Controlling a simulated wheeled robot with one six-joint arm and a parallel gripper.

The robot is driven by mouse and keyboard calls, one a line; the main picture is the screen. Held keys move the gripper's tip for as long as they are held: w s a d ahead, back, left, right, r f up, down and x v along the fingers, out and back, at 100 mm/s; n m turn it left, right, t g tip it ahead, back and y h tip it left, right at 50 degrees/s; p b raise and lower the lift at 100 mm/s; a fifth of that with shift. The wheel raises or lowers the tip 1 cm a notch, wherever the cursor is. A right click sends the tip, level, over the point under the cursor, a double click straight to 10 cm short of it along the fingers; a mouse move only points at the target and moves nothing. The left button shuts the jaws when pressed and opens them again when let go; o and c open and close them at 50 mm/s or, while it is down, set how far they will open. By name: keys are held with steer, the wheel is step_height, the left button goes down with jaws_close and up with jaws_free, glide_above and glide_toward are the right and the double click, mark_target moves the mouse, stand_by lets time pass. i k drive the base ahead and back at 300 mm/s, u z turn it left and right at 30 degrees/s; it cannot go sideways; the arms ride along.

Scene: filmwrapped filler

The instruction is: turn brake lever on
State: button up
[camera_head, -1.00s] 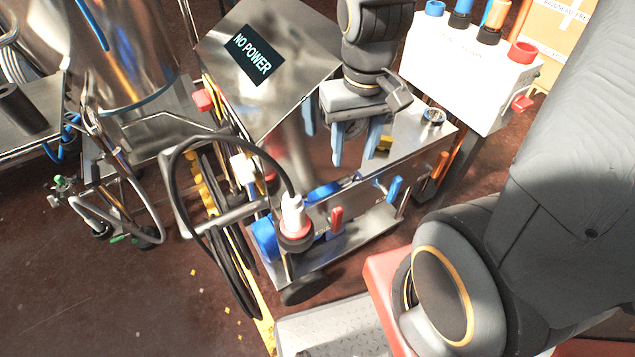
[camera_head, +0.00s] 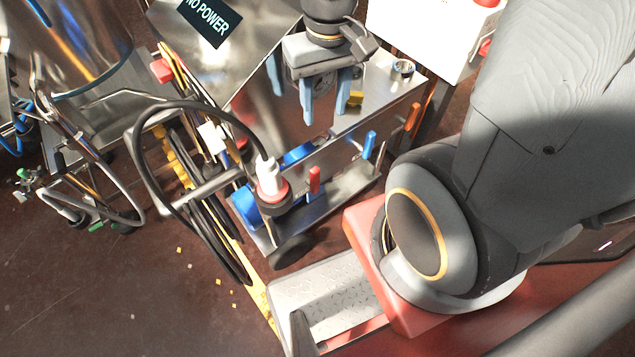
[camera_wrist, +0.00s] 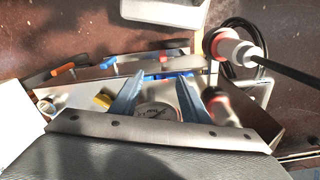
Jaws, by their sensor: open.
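Three small lever handles stand along the front edge of the steel machine: a red one (camera_head: 314,180), a blue one (camera_head: 369,145) and an orange one (camera_head: 412,117). None is labelled legibly, so I cannot tell which is the brake lever. In the wrist view the red (camera_wrist: 168,57), blue (camera_wrist: 107,62) and orange (camera_wrist: 63,68) handles lie beyond my fingertips. My gripper (camera_head: 324,116) points down over the machine, behind the handles and apart from them. Its blue fingers are open and empty in the wrist view (camera_wrist: 160,82). A round gauge (camera_wrist: 157,112) shows between them.
A white-and-red plug (camera_head: 268,180) with a thick black cable stands left of the red handle. A steel panel reading "NO POWER" (camera_head: 208,16) rises behind. A white box (camera_head: 425,38) stands at the back right. Dark floor (camera_head: 120,290) is open at the front left.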

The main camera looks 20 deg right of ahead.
mark_target(314, 181)
steer(key=k, duration=0.5)
steer(key=z, duration=2.5)
steer(key=k, duration=2)
steer(key=u, duration=1.75)
